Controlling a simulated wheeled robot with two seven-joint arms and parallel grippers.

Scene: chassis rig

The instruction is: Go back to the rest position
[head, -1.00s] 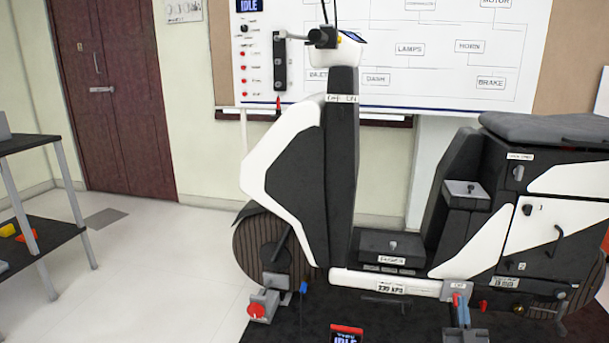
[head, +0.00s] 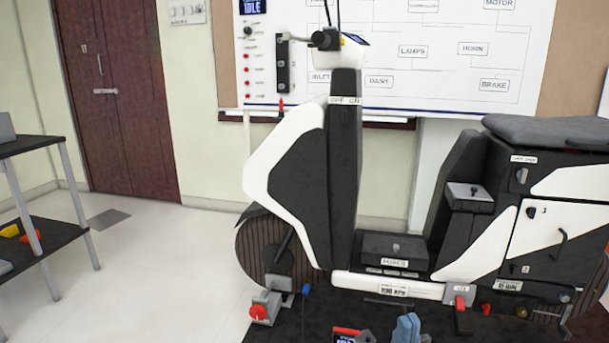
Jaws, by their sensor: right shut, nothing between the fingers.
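My right gripper (head: 407,324) shows at the bottom edge of the head view, as a small blue-grey shape in front of the dark mat. It is shut with nothing between its fingers. It is in front of and below the scooter's white lower rail, to the left of a red handle (head: 460,302), and apart from it in the picture. The lower part of the gripper is cut off by the frame edge. My left gripper is not in view.
A black-and-white scooter rig (head: 343,180) stands on a dark mat (head: 510,332). A small red-topped display (head: 346,333) is left of the gripper. A grey clamp with a red knob (head: 258,312) is by the front wheel. A dark shelf (head: 30,146) stands left. Pale floor between is clear.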

